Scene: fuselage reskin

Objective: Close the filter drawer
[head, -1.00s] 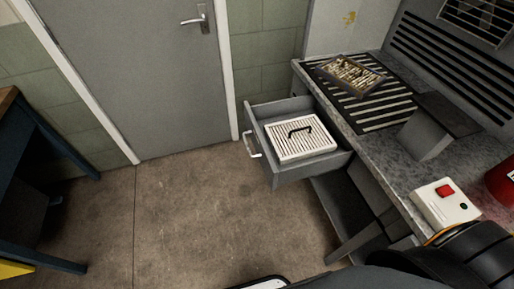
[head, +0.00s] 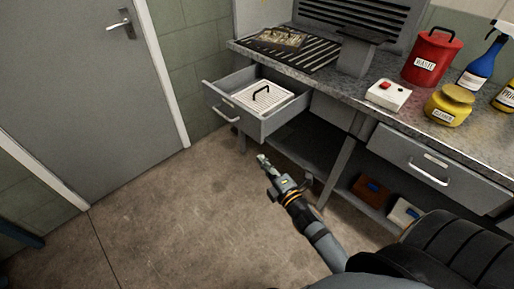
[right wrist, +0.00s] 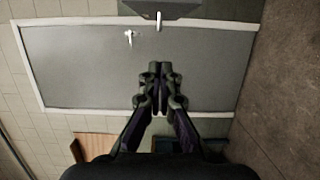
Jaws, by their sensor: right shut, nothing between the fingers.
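The grey filter drawer (head: 262,128) is pulled out from under the left end of the workbench. A white slatted filter (head: 264,97) with a black handle lies in it. The drawer's front carries a pale bar handle (head: 223,115). My right gripper (head: 262,159) is shut and empty, in front of and below the drawer, apart from it. In the right wrist view the shut fingers (right wrist: 159,70) point toward the drawer's underside and handle (right wrist: 158,21) at the top. My left gripper is not in view.
The bench top (head: 330,85) holds a slotted black grille with a tray (head: 280,38), a white box with a red button (head: 388,95), a red can (head: 431,57), a yellow jar (head: 449,105) and a blue spray bottle (head: 484,62). A second drawer (head: 430,165) is shut. The floor left is clear.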

